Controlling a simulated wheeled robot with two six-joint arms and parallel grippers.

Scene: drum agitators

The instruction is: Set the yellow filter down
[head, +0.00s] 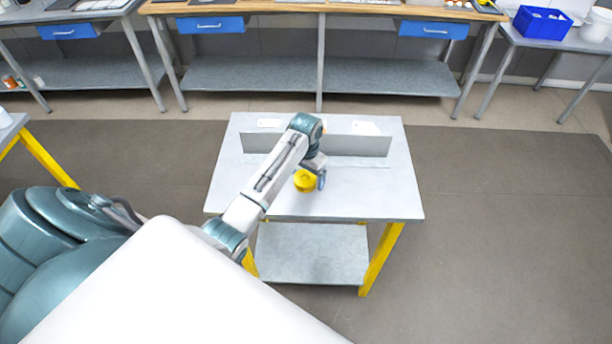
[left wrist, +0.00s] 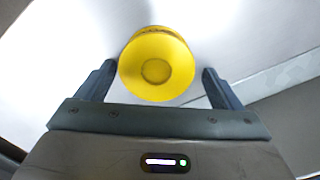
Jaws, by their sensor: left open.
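The yellow filter (head: 305,181) is on or just above the grey table top (head: 375,197), in front of the upright grey panel. In the left wrist view the yellow filter (left wrist: 156,64) shows its round end, between and beyond the fingertips. My left gripper (head: 318,178) is at the filter. In the left wrist view the left gripper (left wrist: 157,80) is open, with a gap between the filter and each finger. Whether the filter's underside touches the table is hard to tell. My right gripper is not in view.
The upright panel (head: 352,145) runs across the table behind the filter, with white labels near it. The table top right of the filter is bare. A lower shelf (head: 312,254) sits under it. Workbenches with blue drawers (head: 210,24) and a blue bin (head: 543,22) stand behind.

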